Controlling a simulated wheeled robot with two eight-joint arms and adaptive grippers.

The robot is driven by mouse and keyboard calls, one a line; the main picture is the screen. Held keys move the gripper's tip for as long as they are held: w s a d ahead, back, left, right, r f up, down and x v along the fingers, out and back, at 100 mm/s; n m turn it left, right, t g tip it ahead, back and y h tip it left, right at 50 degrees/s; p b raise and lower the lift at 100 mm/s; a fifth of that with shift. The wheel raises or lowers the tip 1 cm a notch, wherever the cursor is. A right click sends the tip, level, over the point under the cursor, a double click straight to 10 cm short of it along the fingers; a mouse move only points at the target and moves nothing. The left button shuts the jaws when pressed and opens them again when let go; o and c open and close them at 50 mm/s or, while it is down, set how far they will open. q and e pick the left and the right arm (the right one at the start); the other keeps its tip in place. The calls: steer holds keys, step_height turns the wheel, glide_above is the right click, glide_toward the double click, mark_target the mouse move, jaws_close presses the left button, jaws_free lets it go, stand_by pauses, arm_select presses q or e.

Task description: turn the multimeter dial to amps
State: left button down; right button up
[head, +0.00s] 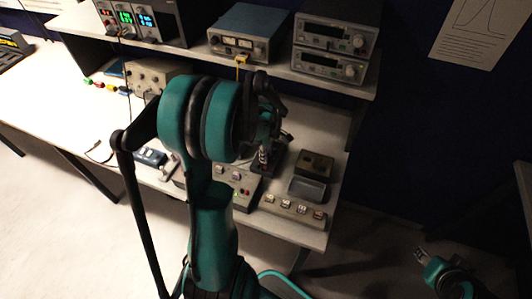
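My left arm crosses the middle of the head view, and its large teal joint hides much of the bench. My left gripper (264,155) is beyond that joint, low over the right part of the bench. It is over or beside a dark device (270,171), and I cannot tell if they touch. Its fingers are too small and dark to read. I cannot make out a multimeter dial or its setting; the multimeter may be hidden by my arm. My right gripper (421,254) is at the lower right, away from the bench, with its fingers too small to judge.
The white bench (60,100) has an upper shelf (290,72) with power supplies (140,20), a blue meter box (245,35) and stacked instruments (333,48). A small blue box (150,157), a switch panel (235,184), a socket strip (293,209) and a grey tray (307,188) lie below.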

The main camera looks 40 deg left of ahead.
arm_select(q)
steer(key=shift+m, duration=0.4)
steer(key=m+b, duration=0.1)
steer(key=m, duration=0.2)
steer(key=shift+m, duration=0.4)
steer(key=m, duration=0.4)
steer(key=m+b, duration=0.1)
steer(key=m, duration=0.8)
stand_by(0.4)
steer(key=c, duration=1.3)
jaws_free()
steer(key=shift+o, duration=0.2)
